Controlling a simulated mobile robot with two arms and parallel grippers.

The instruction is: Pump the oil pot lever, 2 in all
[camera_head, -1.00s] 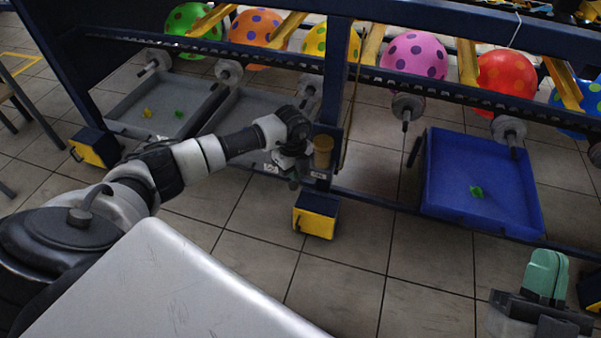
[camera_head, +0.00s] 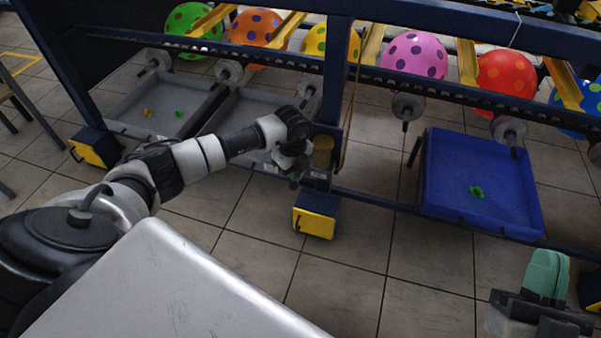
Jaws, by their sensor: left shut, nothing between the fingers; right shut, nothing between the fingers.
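A small tan cylinder (camera_head: 324,146), which looks like the oil pot, is mounted on the dark blue post of the machine near the middle of the head view. I cannot make out its lever clearly. My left gripper (camera_head: 294,183) is just left of the cylinder, pointing down, and partly overlaps its left side. Whether it touches the pot or lever I cannot tell. Its fingers are small and dark here. My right gripper (camera_head: 545,274) is at the lower right, far from the pot, with its teal fingers together and empty.
The blue machine frame (camera_head: 450,92) crosses the view, with several dotted balloons (camera_head: 415,55) behind. A blue tray (camera_head: 470,210) holds a green piece. A grey tray (camera_head: 128,128) is at the left. A yellow box (camera_head: 315,222) sits at the post's foot. The tiled floor is open in front.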

